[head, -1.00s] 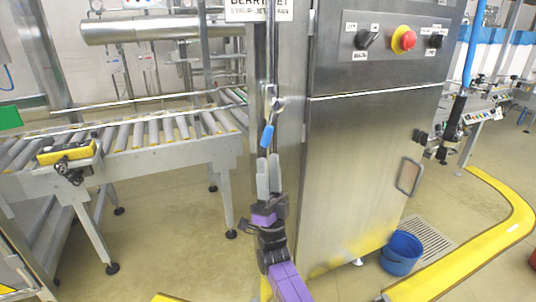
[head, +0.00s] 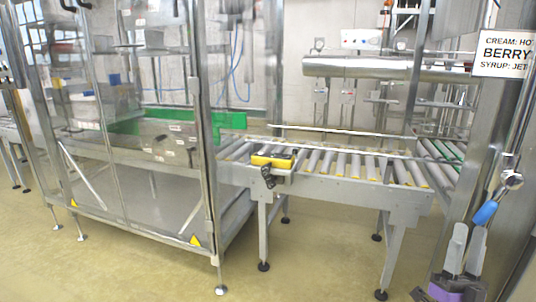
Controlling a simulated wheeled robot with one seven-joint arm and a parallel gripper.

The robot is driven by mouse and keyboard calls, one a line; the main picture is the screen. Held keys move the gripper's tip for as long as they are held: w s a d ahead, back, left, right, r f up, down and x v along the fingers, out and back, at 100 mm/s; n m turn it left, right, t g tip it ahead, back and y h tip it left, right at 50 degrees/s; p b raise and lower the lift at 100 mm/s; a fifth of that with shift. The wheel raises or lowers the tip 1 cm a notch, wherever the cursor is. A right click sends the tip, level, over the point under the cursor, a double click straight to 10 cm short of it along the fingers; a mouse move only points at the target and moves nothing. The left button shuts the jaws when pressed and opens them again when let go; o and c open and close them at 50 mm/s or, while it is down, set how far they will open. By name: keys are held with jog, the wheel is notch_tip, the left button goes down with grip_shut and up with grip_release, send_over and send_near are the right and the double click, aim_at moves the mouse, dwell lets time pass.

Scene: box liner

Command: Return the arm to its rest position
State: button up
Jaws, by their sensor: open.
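My gripper (head: 466,252) is at the lower right of the head view. Its two grey fingers point up and stand a little apart, with nothing between them. The purple part of my arm (head: 452,292) shows below the fingers at the bottom edge. The gripper is in front of a steel post, just below a blue-handled lever (head: 487,212). It looks apart from the lever, but the depth between them is hard to tell. The rest of my arm is out of view.
A roller conveyor (head: 340,168) with a yellow sensor box (head: 272,161) runs across the middle. A clear-walled machine frame (head: 130,140) stands at the left. A white sign (head: 507,54) hangs at the upper right. The floor (head: 120,265) in front is clear.

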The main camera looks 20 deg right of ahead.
jog(key=s+a+f+n+g+y, duration=0.1)
jog(key=s+a+f+n+y, duration=0.4)
jog(key=a+f+n+y, duration=0.3)
jog(key=s+a+f+n+y, duration=0.55)
jog(key=a+y, duration=0.25)
jog(key=a, duration=0.2)
jog(key=s+a+f+n+g+y, duration=0.1)
jog(key=s+a+f+g+y, duration=0.15)
jog(key=s+a, duration=0.55)
jog(key=s+a+f+n+g+y, duration=0.25)
jog(key=s+a+g, duration=0.2)
jog(key=s, duration=0.65)
notch_tip(320, 180, up, 24)
jog(key=p, duration=2.3)
jog(key=shift+m+p, duration=0.35)
jog(key=shift+m, duration=0.05)
jog(key=shift+w, duration=0.1)
